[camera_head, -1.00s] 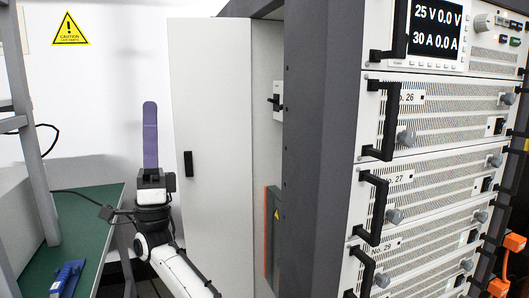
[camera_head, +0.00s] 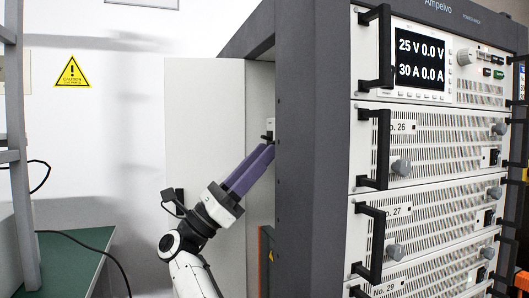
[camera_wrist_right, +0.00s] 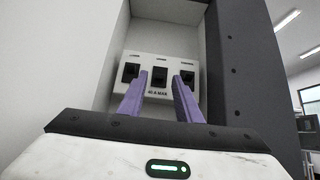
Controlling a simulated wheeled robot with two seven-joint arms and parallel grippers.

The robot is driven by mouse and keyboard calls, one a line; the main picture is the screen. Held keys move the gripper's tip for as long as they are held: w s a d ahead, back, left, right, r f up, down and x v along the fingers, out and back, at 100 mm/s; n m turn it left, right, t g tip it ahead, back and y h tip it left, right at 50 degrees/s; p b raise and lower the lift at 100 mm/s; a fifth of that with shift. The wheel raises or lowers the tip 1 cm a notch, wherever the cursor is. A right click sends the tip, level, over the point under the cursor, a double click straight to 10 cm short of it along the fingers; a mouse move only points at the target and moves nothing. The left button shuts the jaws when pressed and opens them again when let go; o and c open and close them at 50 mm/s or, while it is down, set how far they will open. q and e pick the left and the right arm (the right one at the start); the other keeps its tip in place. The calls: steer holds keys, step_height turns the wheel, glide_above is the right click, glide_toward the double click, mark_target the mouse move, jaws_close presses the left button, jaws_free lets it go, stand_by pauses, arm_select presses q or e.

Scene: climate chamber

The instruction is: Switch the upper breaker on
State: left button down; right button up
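The upper breaker is a white box (camera_head: 270,125) with a black lever, mounted inside the open side of the grey cabinet. In the right wrist view, its white front (camera_wrist_right: 146,66) carries three dark switches in a row. My right gripper (camera_head: 268,148) has reached up to it with its purple fingers, the tips just below the lever in the head view. In the right wrist view the right gripper (camera_wrist_right: 160,77) is open, with one finger on each side of the middle switch (camera_wrist_right: 160,76). I cannot tell whether the fingers touch it. My left gripper is out of view.
The cabinet's pale door (camera_head: 205,120) stands open to the left. A grey box with an orange edge (camera_head: 264,255) sits lower in the cabinet. A rack of power units with black handles (camera_head: 375,240) fills the right. A green-topped bench (camera_head: 70,265) stands at left.

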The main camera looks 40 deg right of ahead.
steer(key=shift+s+d+r, duration=0.1)
steer(key=shift+d+r, duration=0.35)
steer(key=shift+r, duration=0.05)
jaws_close()
